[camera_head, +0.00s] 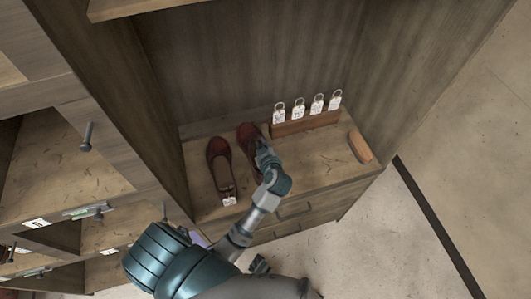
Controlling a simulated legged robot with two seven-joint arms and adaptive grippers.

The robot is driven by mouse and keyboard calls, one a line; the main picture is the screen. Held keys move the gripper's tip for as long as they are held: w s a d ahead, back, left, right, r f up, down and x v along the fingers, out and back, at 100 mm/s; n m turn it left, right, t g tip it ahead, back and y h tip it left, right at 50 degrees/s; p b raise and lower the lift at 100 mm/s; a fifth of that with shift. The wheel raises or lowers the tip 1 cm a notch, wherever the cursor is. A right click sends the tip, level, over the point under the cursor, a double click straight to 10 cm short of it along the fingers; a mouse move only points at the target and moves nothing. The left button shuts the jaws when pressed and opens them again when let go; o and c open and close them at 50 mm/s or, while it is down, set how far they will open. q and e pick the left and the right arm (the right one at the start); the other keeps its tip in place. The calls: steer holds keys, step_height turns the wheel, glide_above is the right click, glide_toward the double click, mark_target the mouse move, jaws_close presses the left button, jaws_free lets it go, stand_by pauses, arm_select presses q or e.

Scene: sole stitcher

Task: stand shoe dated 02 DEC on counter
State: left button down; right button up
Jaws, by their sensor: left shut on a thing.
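Two dark red shoes stand side by side on the wooden counter (315,173). The left shoe (218,162) has a small white tag (229,201) at its near end; its writing is too small to read. My left gripper (262,154) is shut on the right shoe (247,134), at its near part, and covers much of it. That shoe appears to rest on the counter or just above it; I cannot tell which. Any tag on it is hidden. My right gripper is not in view.
Several white tags with rings (299,112) stand along a wooden block (306,123) at the back. A brown wooden piece (360,147) lies at the counter's right end. Wooden cubbies (60,165) stand at the left. Bare counter lies right of the gripper.

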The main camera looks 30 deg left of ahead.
arm_select(q)
steer(key=f, duration=0.1)
steer(key=d+f+b, duration=0.1)
steer(key=f, duration=0.1)
steer(key=shift+d+f, duration=0.1)
steer(key=shift+f, duration=0.1)
steer(key=shift+d+f, duration=0.1)
steer(key=shift+f, duration=0.2)
steer(key=shift+a+f, duration=0.1)
steer(key=shift+a, duration=0.15)
steer(key=c, duration=1.2)
jaws_free()
steer(key=shift+a+f, duration=0.1)
steer(key=shift+a, duration=0.3)
steer(key=shift+d, duration=0.45)
steer(key=p+v, duration=0.1)
steer(key=v, duration=0.9)
steer(key=shift+s+p, duration=0.3)
steer(key=shift+v, duration=0.8)
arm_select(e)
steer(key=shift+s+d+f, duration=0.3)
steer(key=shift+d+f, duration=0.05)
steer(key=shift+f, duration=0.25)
arm_select(q)
steer(key=shift+w+d, duration=0.1)
